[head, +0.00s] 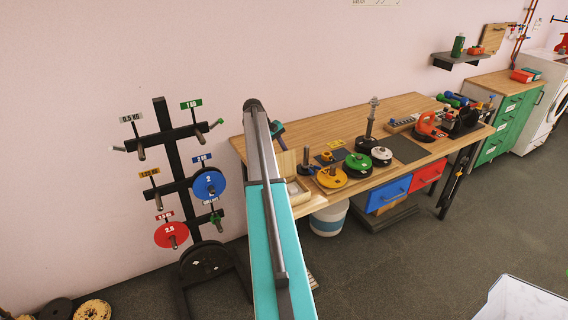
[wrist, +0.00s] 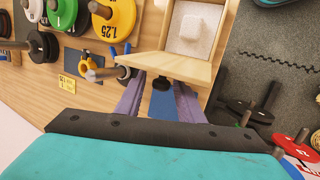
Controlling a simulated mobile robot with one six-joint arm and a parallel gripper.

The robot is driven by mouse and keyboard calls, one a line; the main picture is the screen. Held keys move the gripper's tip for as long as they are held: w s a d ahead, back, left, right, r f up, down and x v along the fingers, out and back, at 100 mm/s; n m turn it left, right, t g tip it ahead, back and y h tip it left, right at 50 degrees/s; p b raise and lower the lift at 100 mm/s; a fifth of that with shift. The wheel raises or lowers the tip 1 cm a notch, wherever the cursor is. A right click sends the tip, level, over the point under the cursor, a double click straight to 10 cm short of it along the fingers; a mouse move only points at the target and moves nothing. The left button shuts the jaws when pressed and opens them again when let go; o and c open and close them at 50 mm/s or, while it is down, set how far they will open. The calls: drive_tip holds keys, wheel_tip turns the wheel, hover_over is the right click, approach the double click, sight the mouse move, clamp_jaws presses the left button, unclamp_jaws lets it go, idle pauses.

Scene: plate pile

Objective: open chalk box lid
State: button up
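The chalk box (head: 299,197) is a small pale wooden box at the table's left front corner. Its lid (head: 287,163) stands raised at the box's back left side. In the wrist view the box (wrist: 221,20) is open at the top, with a white chalk block (wrist: 190,28) inside. The lid (wrist: 180,66) shows as a wooden panel on the near side. My gripper (wrist: 159,88) is at the lid's outer side, its two purple fingers spread apart. A dark and blue piece (wrist: 162,103) lies between them; I cannot tell what it belongs to. In the head view my arm hides the fingers.
A yellow plate (head: 331,177) and a green plate (head: 358,164) lie right of the box. A weight rack (head: 176,160) with blue and red plates stands left of the table. The back left tabletop (head: 330,120) is largely clear.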

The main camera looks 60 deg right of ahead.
drive_tip(key=b+v, duration=0.3)
drive_tip(key=v, duration=0.7)
drive_tip(key=shift+r, duration=0.35)
drive_tip(key=w+a+f+n+y+b, duration=0.1)
drive_tip(key=w+a+f, duration=0.1)
drive_tip(key=a+f, duration=1.1)
drive_tip(key=w+a+f+n+b, duration=0.1)
drive_tip(key=w+a+f, duration=0.1)
drive_tip(key=a+f, duration=1.1)
drive_tip(key=s+a+f+n+y+b, duration=0.1)
drive_tip(key=s+a+f, duration=0.3)
drive_tip(key=a+f, duration=0.5)
drive_tip(key=s+a+f+n, duration=0.1)
drive_tip(key=s+a+f, duration=0.2)
drive_tip(key=a+f, duration=0.6)
drive_tip(key=s+a+f, duration=0.4)
drive_tip(key=s+a, duration=0.3)
drive_tip(key=s, duration=0.1)
drive_tip(key=s+a+f+g+b, duration=0.1)
drive_tip(key=s+a+f, duration=0.4)
drive_tip(key=s+a, duration=0.2)
drive_tip(key=s+a+f+n+g+y, duration=0.1)
drive_tip(key=s+a+f, duration=0.3)
drive_tip(key=s+a, duration=0.4)
drive_tip(key=s, duration=0.3)
drive_tip(key=shift+f+b, duration=0.3)
drive_tip(key=shift+b, duration=0.1)
drive_tip(key=shift+s+d, duration=0.1)
drive_tip(key=shift+d, duration=0.05)
drive_tip(key=shift+c, duration=0.5)
